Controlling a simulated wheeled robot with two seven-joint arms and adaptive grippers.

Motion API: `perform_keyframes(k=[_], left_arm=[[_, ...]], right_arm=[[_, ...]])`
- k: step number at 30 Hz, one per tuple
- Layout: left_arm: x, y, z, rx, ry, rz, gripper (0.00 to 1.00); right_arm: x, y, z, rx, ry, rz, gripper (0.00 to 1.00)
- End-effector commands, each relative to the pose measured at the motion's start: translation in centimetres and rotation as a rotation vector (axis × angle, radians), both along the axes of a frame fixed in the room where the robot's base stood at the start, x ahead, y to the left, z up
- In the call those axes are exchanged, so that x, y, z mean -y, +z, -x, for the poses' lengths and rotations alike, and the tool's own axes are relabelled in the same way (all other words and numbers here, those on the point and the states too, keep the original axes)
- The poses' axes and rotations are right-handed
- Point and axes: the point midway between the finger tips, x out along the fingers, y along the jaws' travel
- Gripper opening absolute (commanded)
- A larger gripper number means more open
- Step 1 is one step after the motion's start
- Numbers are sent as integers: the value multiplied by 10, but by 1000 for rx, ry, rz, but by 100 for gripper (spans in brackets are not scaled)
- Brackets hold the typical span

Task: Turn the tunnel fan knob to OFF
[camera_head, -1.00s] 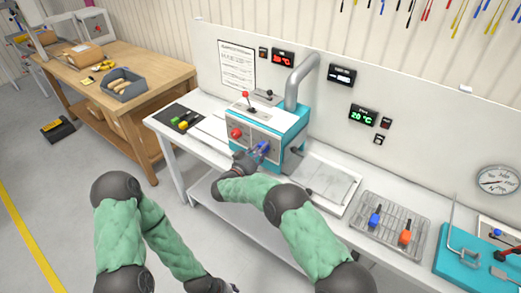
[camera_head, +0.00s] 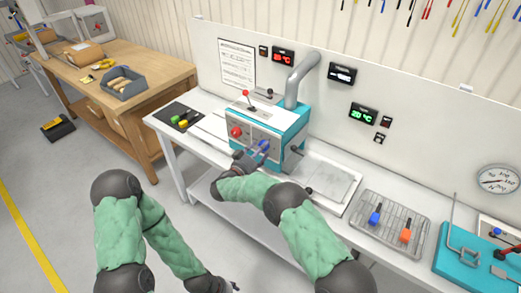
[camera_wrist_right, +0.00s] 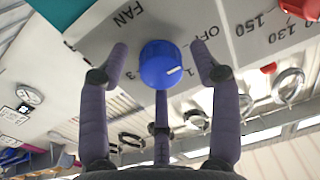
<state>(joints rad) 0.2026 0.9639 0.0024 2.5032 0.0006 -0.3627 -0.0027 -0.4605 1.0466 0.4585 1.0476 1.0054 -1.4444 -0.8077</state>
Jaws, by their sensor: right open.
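The tunnel fan knob (camera_wrist_right: 160,65) is blue and round, on a light panel marked FAN, OFF, 1 and 3 in the right wrist view. Its white pointer line aims right, close to the 1 mark. In the head view the blue knob (camera_head: 264,146) is on the front of the teal and white machine (camera_head: 272,123). My right gripper (camera_wrist_right: 158,58) is open, with one finger on each side of the knob and visible gaps to it. It also shows at the machine's front in the head view (camera_head: 256,153). My left gripper (camera_head: 228,287) is low at the bottom edge, its fingers unclear.
A red knob (camera_head: 236,132) sits left of the blue one, and a red-tipped lever (camera_head: 246,95) stands on top. A white tray (camera_head: 345,203) and a wire rack (camera_head: 420,222) with blue and orange tools are to the right on the bench.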

Motion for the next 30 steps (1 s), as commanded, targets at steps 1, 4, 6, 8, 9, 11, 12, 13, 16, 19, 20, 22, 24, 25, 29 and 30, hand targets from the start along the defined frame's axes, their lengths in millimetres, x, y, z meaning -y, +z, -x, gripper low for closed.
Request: perform_keyframes(k=[1, 4, 6, 8, 9, 11, 12, 13, 16, 19, 20, 22, 24, 25, 29, 30], left_arm=[[0, 0, 0, 0, 0, 0, 56], [0, 0, 0, 0, 0, 0, 56], [0, 0, 0, 0, 0, 0, 56], [0, 0, 0, 0, 0, 0, 56], [0, 0, 0, 0, 0, 0, 56], [0, 0, 0, 0, 0, 0, 56], [0, 0, 0, 0, 0, 0, 56], [0, 0, 0, 0, 0, 0, 56], [0, 0, 0, 0, 0, 0, 56], [0, 0, 0, 0, 0, 0, 56], [0, 0, 0, 0, 0, 0, 56], [0, 0, 0, 0, 0, 0, 56], [0, 0, 0, 0, 0, 0, 56], [0, 0, 0, 0, 0, 0, 56], [0, 0, 0, 0, 0, 0, 56], [0, 0, 0, 0, 0, 0, 56]], right_arm=[[-4, 0, 4, -1, 2, 2, 63], [-13, 0, 16, -2, 4, 1, 63], [-20, 1, 28, 0, 5, 1, 63], [-27, 0, 38, -1, 5, 0, 63], [-32, 1, 45, 0, 5, 2, 63], [-38, 0, 55, -2, 5, 1, 63], [-43, 0, 61, -1, 5, 1, 63], [-46, 1, 65, 1, 5, 1, 63], [-54, 0, 78, -1, 4, 1, 63], [-60, 0, 88, -1, 2, 2, 63], [-61, 0, 90, -1, 2, 1, 63], [-64, 0, 93, 0, 3, 0, 63], [-65, 0, 95, 0, 2, 0, 63], [-65, 0, 96, 0, 2, 0, 63], [-65, 0, 96, 0, 1, 0, 63], [-65, 0, 96, 0, 1, 0, 63]])
